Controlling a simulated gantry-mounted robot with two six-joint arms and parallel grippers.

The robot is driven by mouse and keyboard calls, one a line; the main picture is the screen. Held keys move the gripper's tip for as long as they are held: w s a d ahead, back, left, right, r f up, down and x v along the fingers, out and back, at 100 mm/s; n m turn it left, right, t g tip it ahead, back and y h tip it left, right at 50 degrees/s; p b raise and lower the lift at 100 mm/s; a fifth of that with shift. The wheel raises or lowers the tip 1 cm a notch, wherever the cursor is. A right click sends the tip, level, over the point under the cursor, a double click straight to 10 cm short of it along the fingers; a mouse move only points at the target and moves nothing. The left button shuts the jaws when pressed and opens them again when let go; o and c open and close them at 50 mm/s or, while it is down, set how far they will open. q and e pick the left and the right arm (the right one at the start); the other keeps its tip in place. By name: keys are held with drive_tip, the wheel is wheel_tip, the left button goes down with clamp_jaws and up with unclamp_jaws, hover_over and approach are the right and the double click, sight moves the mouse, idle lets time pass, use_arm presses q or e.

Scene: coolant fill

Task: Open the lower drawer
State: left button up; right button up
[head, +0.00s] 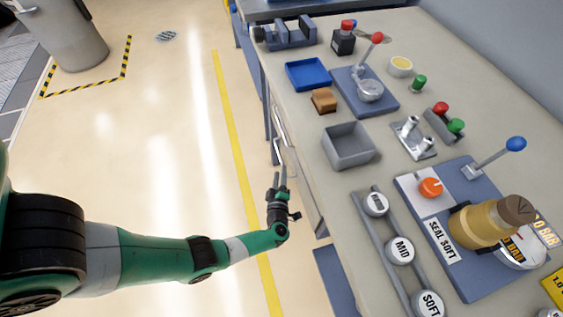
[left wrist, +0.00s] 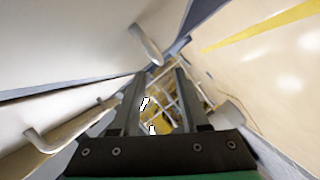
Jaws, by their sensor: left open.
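The workbench (head: 318,180) has pale drawer fronts on its aisle side, seen steeply from above in the head view. A bar handle (head: 278,151) shows there, close to the fingers of my left gripper (head: 282,172). In the left wrist view, two pale drawer panels (left wrist: 75,40) fill the left side. One bar handle (left wrist: 146,45) is just beyond the fingertips of my left gripper (left wrist: 163,72); another handle (left wrist: 60,132) is at the lower left. The gripper is open, with no handle between its fingers. I cannot tell which panel is the lower drawer. My right gripper is not in view.
The benchtop holds a grey bin (head: 348,146), a blue tray (head: 308,73), a lever press (head: 368,88) and a brass-coloured fitting (head: 485,222). The floor beside the bench is clear, with a yellow line (head: 228,120). A grey barrel (head: 62,32) stands far left.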

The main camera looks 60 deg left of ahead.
sight(281, 159)
use_arm(q)
drive_tip(key=b+x, duration=0.1)
drive_tip(key=x, duration=0.2)
drive_tip(key=b+x, duration=0.2)
drive_tip(key=x, duration=0.1)
drive_tip(key=shift+w+a+f, duration=0.1)
drive_tip(key=shift+a+f, duration=0.2)
drive_tip(key=shift+a, duration=0.05)
drive_tip(key=shift+w+a, duration=0.25)
drive_tip(key=shift+a, duration=0.1)
drive_tip(key=shift+r, duration=0.1)
clamp_jaws()
idle(0.5)
